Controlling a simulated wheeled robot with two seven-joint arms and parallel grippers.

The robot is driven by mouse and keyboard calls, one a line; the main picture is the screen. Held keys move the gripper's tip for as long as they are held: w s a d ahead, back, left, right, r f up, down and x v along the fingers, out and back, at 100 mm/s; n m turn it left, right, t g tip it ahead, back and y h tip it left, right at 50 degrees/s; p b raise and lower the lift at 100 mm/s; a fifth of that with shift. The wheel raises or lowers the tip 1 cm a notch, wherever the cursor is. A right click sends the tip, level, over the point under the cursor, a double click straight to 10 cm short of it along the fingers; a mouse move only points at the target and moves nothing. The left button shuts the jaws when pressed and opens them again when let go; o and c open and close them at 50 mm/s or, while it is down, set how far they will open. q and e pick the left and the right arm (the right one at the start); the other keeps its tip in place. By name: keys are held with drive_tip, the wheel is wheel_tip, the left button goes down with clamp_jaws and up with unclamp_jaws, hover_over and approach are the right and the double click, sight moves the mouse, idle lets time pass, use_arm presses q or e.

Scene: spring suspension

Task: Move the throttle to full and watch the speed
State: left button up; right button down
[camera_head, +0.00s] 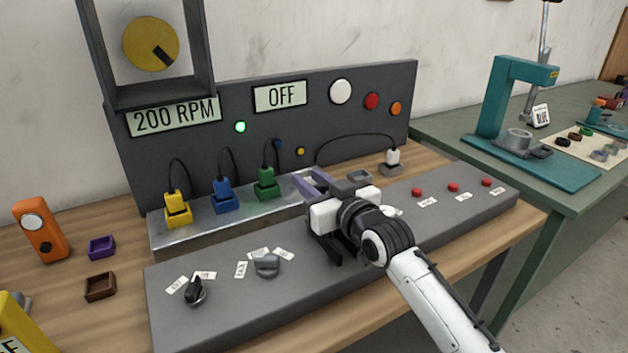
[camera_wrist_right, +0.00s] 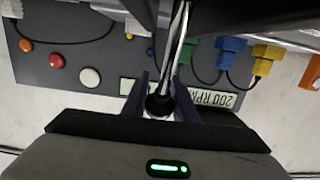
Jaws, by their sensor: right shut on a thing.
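My right gripper (camera_head: 322,184) is over the middle of the grey control console (camera_head: 225,318). In the right wrist view, its fingers (camera_wrist_right: 162,100) are shut around a black knob on a silver rod (camera_wrist_right: 178,40), which looks like the throttle lever. The head view hides this lever behind the gripper and wrist. The speed display (camera_head: 175,117) on the back panel reads 200 RPM, and shows upside down in the wrist view (camera_wrist_right: 213,98). A second display (camera_head: 281,97) reads OFF. A green lamp (camera_head: 240,127) is lit. My left gripper is not in view.
Yellow (camera_head: 177,210), blue (camera_head: 222,195) and green (camera_head: 265,183) plugs stand behind the console. Two knobs (camera_head: 194,293) (camera_head: 267,266) are left of my gripper, and red buttons (camera_head: 453,188) are to its right. A teal press (camera_head: 500,110) stands on the right table.

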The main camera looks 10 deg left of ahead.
drive_tip(key=shift+s+f, duration=0.15)
drive_tip(key=shift+f, duration=1.1)
drive_tip(key=c, duration=1.4)
unclamp_jaws()
drive_tip(key=shift+c, duration=0.2)
drive_tip(key=shift+r, duration=0.35)
drive_tip(key=shift+v, duration=5.15)
